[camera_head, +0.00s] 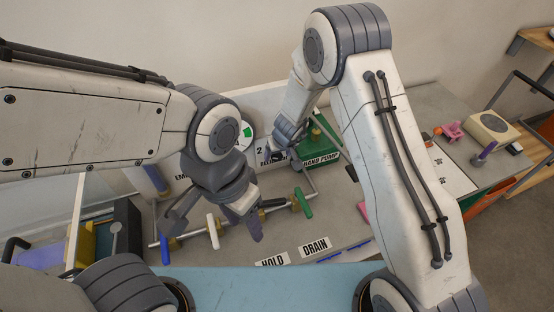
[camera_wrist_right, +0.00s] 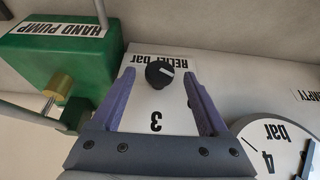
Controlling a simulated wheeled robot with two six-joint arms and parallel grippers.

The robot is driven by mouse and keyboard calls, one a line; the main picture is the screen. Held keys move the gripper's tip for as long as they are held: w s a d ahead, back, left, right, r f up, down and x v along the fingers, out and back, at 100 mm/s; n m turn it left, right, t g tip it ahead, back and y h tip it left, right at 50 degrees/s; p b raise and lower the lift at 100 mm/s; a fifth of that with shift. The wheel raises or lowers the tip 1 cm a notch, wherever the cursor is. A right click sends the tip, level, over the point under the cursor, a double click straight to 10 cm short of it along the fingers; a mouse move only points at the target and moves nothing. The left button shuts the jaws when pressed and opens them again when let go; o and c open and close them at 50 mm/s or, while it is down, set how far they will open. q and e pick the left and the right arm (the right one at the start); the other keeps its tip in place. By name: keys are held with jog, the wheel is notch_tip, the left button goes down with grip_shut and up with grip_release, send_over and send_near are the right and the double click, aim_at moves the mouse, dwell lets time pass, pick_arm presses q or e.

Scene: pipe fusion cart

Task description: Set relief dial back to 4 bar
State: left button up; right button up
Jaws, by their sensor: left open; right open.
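The relief dial (camera_wrist_right: 159,76) is a round black knob with a short white mark, on a white panel lettered RELIEF bar. The mark lies toward the knob's right side in the right wrist view. A printed 3 shows upside down below the knob; no 4 shows beside it. My right gripper (camera_wrist_right: 159,73) is open, its two purple fingers on either side of the knob with visible gaps; contact cannot be told. In the head view my right gripper (camera_head: 287,150) is at the panel and mostly hides the knob. My left gripper (camera_head: 214,224) is open above the valve pipe.
The green hand pump (camera_head: 318,150) stands beside the panel. A round gauge (camera_wrist_right: 275,140) with a 4 and bar is on the other side. A valve pipe with white (camera_head: 212,230) and green (camera_head: 303,202) handles runs in front. HOLD and DRAIN labels (camera_head: 314,246) lie nearer.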

jog(key=shift+x, duration=1)
jog(key=shift+c, duration=0.3)
jog(key=c, duration=1)
jog(key=shift+a, duration=0.2)
grip_shut()
jog(key=shift+d, duration=0.15)
